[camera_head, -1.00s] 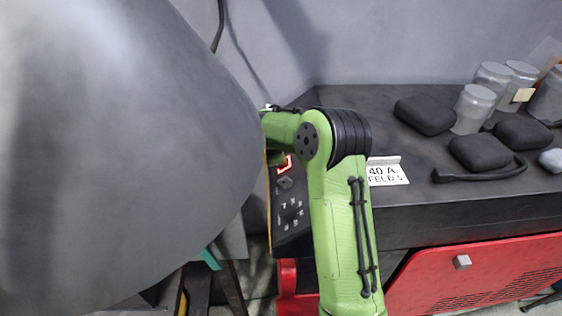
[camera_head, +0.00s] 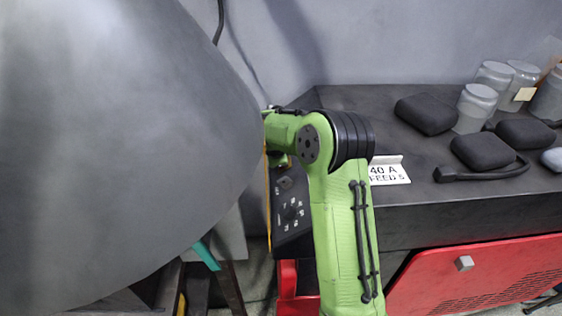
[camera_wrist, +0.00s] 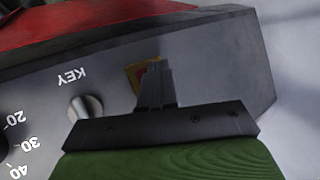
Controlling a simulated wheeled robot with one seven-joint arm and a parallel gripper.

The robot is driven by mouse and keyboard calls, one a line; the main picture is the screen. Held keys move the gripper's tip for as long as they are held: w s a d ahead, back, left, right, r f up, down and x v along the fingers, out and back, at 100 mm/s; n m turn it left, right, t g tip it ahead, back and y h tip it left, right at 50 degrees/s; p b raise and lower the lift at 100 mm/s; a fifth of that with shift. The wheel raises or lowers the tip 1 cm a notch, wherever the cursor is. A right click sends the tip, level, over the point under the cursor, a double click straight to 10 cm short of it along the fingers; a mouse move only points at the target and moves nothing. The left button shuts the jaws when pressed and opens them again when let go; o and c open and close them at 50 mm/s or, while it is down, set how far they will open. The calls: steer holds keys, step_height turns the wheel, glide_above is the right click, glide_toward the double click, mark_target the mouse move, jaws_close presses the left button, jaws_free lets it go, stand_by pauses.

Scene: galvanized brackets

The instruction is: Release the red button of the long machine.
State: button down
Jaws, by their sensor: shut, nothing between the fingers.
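In the wrist view, my gripper (camera_wrist: 158,84) is shut and empty. Its fingertips are in front of a small yellow plate (camera_wrist: 133,74) with a bit of red on it, on the machine's grey panel (camera_wrist: 210,55). The fingers hide most of this spot, so I cannot tell whether they touch it or how the red button sits. A silver key knob (camera_wrist: 84,107) marked KEY is to the left. In the head view, the machine's dark control panel (camera_head: 291,212) shows beside my green arm; my fingertips and the button are hidden there.
A large grey rounded surface (camera_head: 110,130) fills the head view's left. The dark top (camera_head: 420,210) carries a label card (camera_head: 389,176), black pouches (camera_head: 482,152) and grey jars (camera_head: 475,108). A red front (camera_head: 480,275) with a knob is below. A dial with numbers (camera_wrist: 20,150) is near the knob.

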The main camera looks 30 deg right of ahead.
steer(key=w+a+r+p, duration=0.1)
steer(key=a+r+p, duration=0.2)
steer(key=a+r, duration=0.1)
steer(key=shift+w+r, duration=0.3)
steer(key=shift+r, duration=0.4)
stand_by(0.3)
